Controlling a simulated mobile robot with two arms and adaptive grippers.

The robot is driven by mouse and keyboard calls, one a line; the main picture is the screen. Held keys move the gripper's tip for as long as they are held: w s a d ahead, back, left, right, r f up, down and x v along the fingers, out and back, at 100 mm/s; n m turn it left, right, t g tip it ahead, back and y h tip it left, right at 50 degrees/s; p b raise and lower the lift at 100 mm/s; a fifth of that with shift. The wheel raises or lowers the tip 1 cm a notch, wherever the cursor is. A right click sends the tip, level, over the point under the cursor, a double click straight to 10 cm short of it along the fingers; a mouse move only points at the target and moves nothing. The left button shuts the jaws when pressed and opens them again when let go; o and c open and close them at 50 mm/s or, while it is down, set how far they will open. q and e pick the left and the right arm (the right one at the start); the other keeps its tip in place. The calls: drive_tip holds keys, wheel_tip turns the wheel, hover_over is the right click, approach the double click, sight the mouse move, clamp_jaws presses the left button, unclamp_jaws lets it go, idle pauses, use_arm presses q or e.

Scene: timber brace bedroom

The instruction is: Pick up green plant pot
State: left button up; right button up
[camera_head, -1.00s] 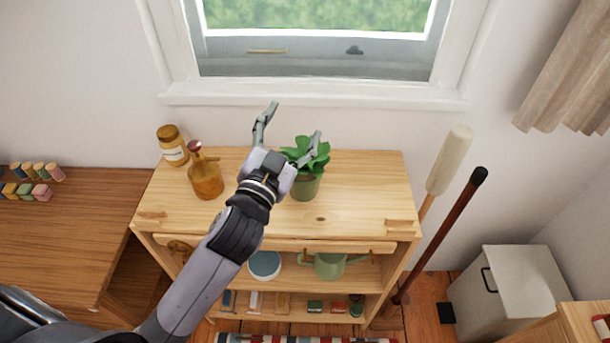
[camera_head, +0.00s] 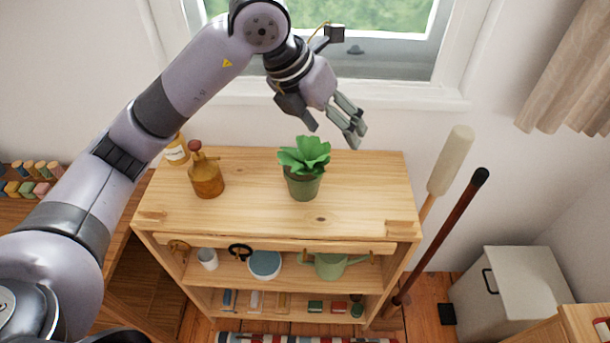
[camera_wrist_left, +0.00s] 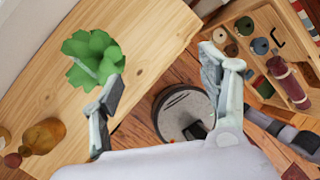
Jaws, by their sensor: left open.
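The green plant pot (camera_head: 304,186) holds a leafy green plant (camera_head: 306,155) and stands upright on the top of a light wooden shelf unit (camera_head: 360,205). My left gripper (camera_head: 334,130) is open and empty, above the shelf top and up and to the right of the plant in the head view. In the left wrist view, my left gripper (camera_wrist_left: 165,95) shows two spread fingers with nothing between them. The plant's leaves (camera_wrist_left: 92,58) lie beyond the left finger there, and they hide the pot. My right gripper is not in view.
An amber bottle (camera_head: 206,177) and a labelled jar (camera_head: 177,149) stand left of the plant on the shelf top. The window (camera_head: 400,60) is behind. A long-handled mallet-like tool (camera_head: 451,160) and a dark pole (camera_head: 440,235) lean at the right. The shelf top right of the pot is clear.

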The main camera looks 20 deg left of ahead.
use_arm(q)
drive_tip(key=w+a+r+n+t+y, duration=0.15)
drive_tip(key=a+y, duration=0.25)
drive_tip(key=a, duration=0.4)
drive_tip(key=p, duration=0.2)
approach(309, 146)
drive_tip(key=shift+n+g, duration=0.25)
drive_tip(key=shift+g, duration=0.1)
drive_tip(key=x, duration=0.4)
drive_tip(key=w+x, duration=0.1)
drive_tip(key=shift+w+a+f, duration=0.15)
drive_tip(key=shift+a+f, duration=0.05)
drive_tip(key=shift+a, duration=0.2)
drive_tip(key=x, duration=0.1)
drive_tip(key=p+x, duration=0.1)
drive_tip(key=x, duration=0.1)
drive_tip(key=p+x, duration=0.1)
drive_tip(key=shift+d+f, duration=0.4)
drive_tip(key=shift+f, duration=0.3)
drive_tip(key=shift+c, duration=0.4)
clamp_jaws()
